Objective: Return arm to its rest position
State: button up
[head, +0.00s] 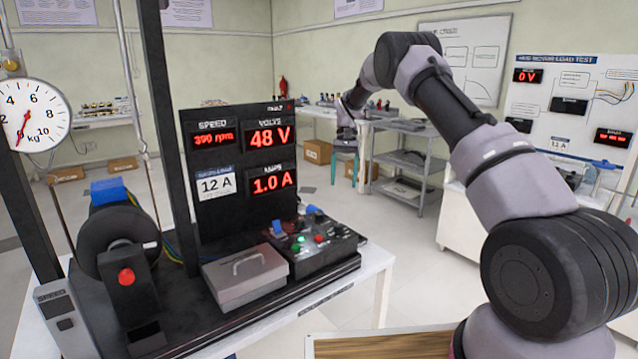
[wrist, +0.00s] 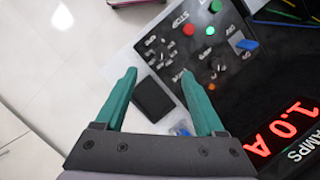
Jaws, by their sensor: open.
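My gripper (wrist: 158,76) is open in the wrist view, with its two green fingers apart and nothing held between them. In the head view my gripper (head: 346,140) is small and far down the raised arm, in front of the grey shelf unit. The arm arches up from the lower right and bends down at its far end. In the wrist view the fingers point towards the control panel (wrist: 172,52), which has red and green buttons and knobs. The panel also shows in the head view (head: 325,240). I cannot tell the gap between fingers and panel.
The rig bench (head: 345,290) carries a display board (head: 240,125) reading 390 rpm, 48 V and 1.0 A, a grey lidded box (head: 245,275) and a black motor drum (head: 110,240). A grey shelf unit (head: 415,165) stands behind. Open floor lies between.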

jog(key=s+d+r+t, duration=0.25)
jog(key=s+r, duration=0.35)
jog(key=r, duration=0.3)
jog(key=s+d+r+t+y, duration=0.1)
jog(key=s+d+r, duration=0.2)
jog(key=s+r, duration=0.35)
jog(key=s+d+r+t, duration=0.2)
jog(key=s+r, duration=0.3)
jog(key=r, duration=0.6)
jog(key=s+d+m+t, duration=0.1)
jog(key=s+d+t, duration=0.1)
jog(key=s, duration=0.9)
jog(key=s+d+t, duration=0.2)
jog(key=s+t, duration=0.1)
jog(key=s, duration=0.8)
jog(key=shift+s+r+m, duration=0.3)
jog(key=shift+r+m, duration=0.1)
jog(key=shift+r, duration=0.05)
jog(key=shift+s+f+t, duration=0.2)
jog(key=shift+s+t, duration=0.05)
jog(key=shift+s, duration=0.05)
jog(key=shift+c, duration=0.3)
